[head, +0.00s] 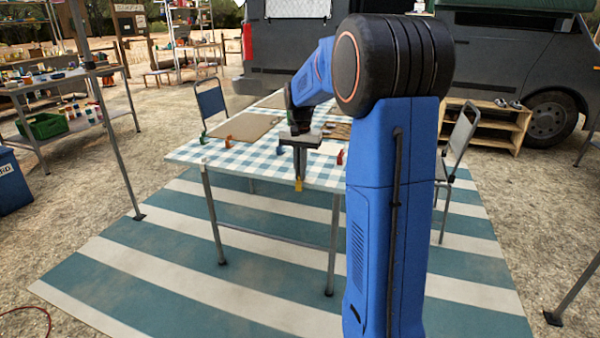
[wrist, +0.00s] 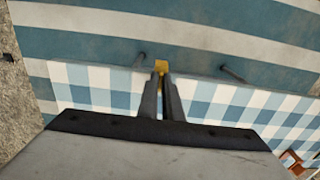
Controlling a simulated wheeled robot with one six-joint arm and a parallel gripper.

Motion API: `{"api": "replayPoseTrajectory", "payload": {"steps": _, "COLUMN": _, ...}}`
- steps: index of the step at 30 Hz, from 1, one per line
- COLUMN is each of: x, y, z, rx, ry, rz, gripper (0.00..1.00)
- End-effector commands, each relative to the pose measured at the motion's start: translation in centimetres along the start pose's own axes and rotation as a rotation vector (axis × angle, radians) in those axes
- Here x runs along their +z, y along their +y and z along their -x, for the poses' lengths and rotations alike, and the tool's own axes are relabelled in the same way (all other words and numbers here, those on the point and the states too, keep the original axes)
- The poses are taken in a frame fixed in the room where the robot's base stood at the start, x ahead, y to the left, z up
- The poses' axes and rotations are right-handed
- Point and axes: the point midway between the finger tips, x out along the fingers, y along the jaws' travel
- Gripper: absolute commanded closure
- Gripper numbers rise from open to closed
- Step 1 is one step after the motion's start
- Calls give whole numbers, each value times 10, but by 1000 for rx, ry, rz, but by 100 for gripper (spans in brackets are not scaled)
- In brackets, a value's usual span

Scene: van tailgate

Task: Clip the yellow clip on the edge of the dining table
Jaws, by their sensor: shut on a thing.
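The yellow clip (head: 299,186) is held at the tips of my gripper (head: 299,177), which points down at the near edge of the dining table (head: 240,152). The table has a blue and white checked top. In the wrist view, the clip (wrist: 161,66) sits between the two fingertips (wrist: 160,78), over the table's edge line (wrist: 215,82), with the striped mat beyond. I cannot tell whether the clip touches the edge. The gripper covers most of the clip.
Small coloured clips, one green (head: 202,137) and one red (head: 340,157), are at the tabletop. A tan board (head: 245,125) lies on it. Chairs (head: 210,103) stand left and right (head: 460,140). The striped mat (head: 190,270) is clear in front.

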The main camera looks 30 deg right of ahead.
Motion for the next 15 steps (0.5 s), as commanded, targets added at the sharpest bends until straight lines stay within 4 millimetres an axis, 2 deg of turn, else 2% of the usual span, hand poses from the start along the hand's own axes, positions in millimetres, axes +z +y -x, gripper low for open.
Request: {"api": "replayPoseTrajectory", "payload": {"steps": 15, "x": -7, "y": 0, "z": -1, "rx": 0, "ry": -1, "rz": 0, "gripper": 100}}
